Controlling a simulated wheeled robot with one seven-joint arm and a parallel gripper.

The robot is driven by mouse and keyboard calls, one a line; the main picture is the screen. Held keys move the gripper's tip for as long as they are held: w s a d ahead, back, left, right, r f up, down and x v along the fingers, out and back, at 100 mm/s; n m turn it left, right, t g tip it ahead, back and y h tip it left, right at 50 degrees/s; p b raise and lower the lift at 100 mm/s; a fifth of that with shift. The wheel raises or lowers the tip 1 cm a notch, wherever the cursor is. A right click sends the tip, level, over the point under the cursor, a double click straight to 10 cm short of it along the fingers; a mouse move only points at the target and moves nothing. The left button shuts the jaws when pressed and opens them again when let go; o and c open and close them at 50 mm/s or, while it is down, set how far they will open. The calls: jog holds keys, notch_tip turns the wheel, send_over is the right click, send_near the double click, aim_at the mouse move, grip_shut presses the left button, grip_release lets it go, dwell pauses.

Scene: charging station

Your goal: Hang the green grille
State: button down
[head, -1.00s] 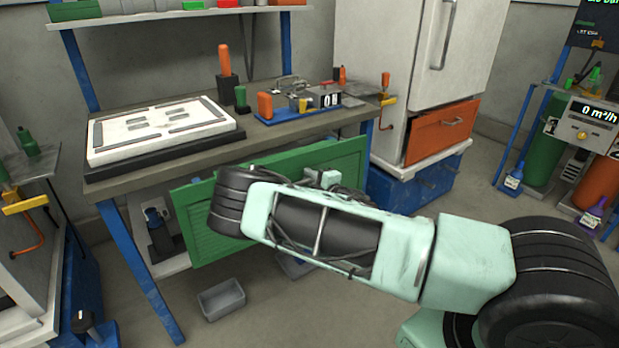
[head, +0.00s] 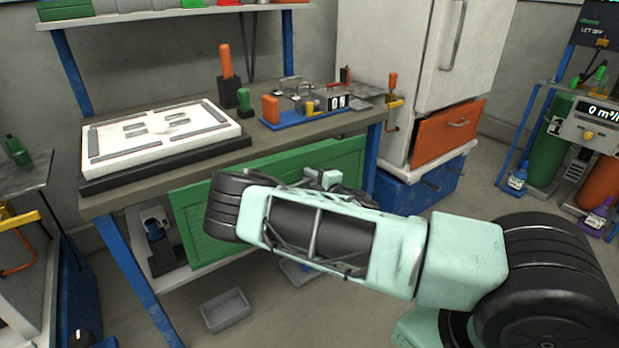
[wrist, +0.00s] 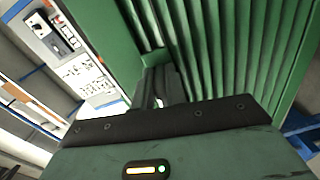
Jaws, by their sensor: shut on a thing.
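The green grille (head: 192,222) is a wide framed panel with slats. In the head view it stands nearly upright just below the front edge of the workbench (head: 140,197), between its blue legs, and my arm covers much of its middle and lower part. In the wrist view the slatted face of the grille (wrist: 235,50) fills the top and right. My gripper (wrist: 160,85) is shut on the grille at a small green part on its face. In the head view my own arm hides the fingers. I cannot tell whether the grille touches the bench.
A white framed panel (head: 165,134) lies on a black base on the bench. A grey bin (head: 226,311) sits on the floor below. A white fridge (head: 405,60), an orange drawer (head: 448,132) and a blue box (head: 420,187) stand right of the bench.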

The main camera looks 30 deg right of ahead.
jog(key=shift+w+f, duration=0.1)
jog(key=shift+w, duration=0.2)
jog(key=shift+s+f+b, duration=0.1)
jog(key=shift+f+b, duration=0.8)
jog(key=shift+f, duration=0.45)
jog(key=c, duration=1.3)
grip_release()
jog(key=shift+a, duration=0.1)
jog(key=shift+c, duration=0.2)
jog(key=shift+f, duration=0.1)
jog(key=s+p, duration=0.1)
jog(key=s, duration=1.6)
jog(key=shift+s+d+r, duration=0.2)
jog(key=shift+d+r, duration=0.2)
